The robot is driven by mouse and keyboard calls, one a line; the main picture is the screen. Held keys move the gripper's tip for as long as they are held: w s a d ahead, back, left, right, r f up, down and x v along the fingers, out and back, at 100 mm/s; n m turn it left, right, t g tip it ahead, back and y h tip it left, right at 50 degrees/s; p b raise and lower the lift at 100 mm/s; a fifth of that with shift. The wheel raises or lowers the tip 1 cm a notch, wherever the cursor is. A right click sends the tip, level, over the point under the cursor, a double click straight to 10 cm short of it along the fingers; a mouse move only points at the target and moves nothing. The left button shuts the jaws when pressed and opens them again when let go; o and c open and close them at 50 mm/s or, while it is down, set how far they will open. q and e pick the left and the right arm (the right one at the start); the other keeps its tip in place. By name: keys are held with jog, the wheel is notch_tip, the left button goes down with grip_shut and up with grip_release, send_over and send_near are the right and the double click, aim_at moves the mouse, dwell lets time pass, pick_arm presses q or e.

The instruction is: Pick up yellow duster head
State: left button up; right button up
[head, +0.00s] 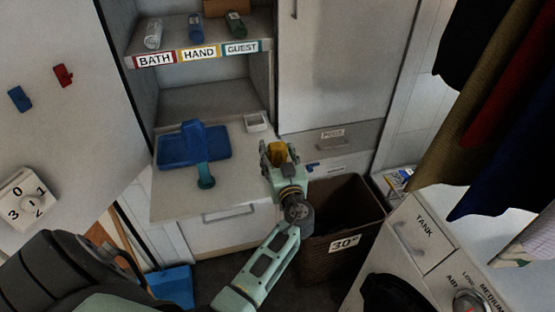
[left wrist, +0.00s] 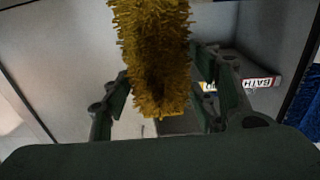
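In the left wrist view the bristly duster head (left wrist: 155,55) comes in from the top edge and reaches down between the fingers of my left gripper (left wrist: 162,75). The fingers are close to its sides; I cannot tell whether they press on it. Its far end is out of that view. My right gripper is not in view.
A labelled shelf (head: 255,46) hangs above. A brown basket (head: 345,228) stands right of my left arm. Clothes (head: 490,100) hang at the right.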

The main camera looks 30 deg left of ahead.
pick_arm(q)
jog(key=c, duration=1.1)
